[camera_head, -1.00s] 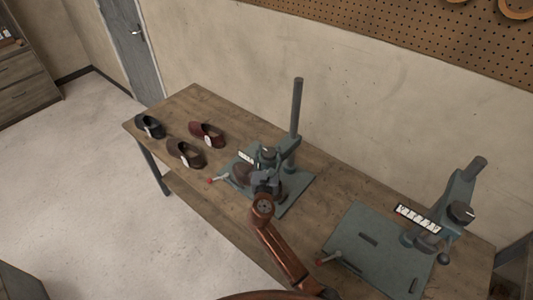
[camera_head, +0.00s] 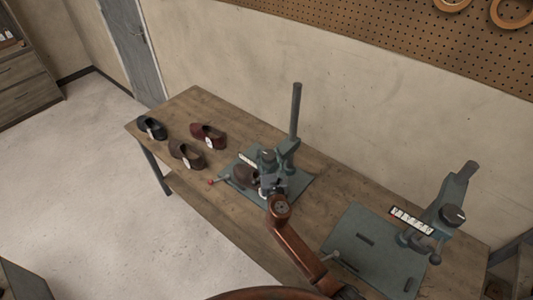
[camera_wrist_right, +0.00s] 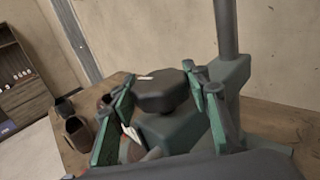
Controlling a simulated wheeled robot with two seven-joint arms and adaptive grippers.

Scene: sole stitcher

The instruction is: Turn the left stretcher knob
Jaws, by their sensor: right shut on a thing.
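The left stretcher (camera_head: 289,150) is a grey-green machine with a tall post, standing on the wooden bench. Its dark, many-sided knob (camera_wrist_right: 160,92) has a small white mark and sits between the green-padded fingers of my right gripper (camera_wrist_right: 161,84) in the right wrist view. The right gripper (camera_head: 274,184) is shut on this knob. In the head view it is at the front of the stretcher, and the arm hides part of the machine. A brown shoe (camera_head: 243,176) sits at the stretcher's left side. My left gripper is not in view.
A second stretcher (camera_head: 450,198) stands to the right on its own base plate. Several shoes, including a dark red one (camera_head: 208,134), lie on the bench (camera_head: 183,103) at the left. A red-tipped handle (camera_head: 211,182) sticks out beside the left stretcher. A pegboard wall is behind.

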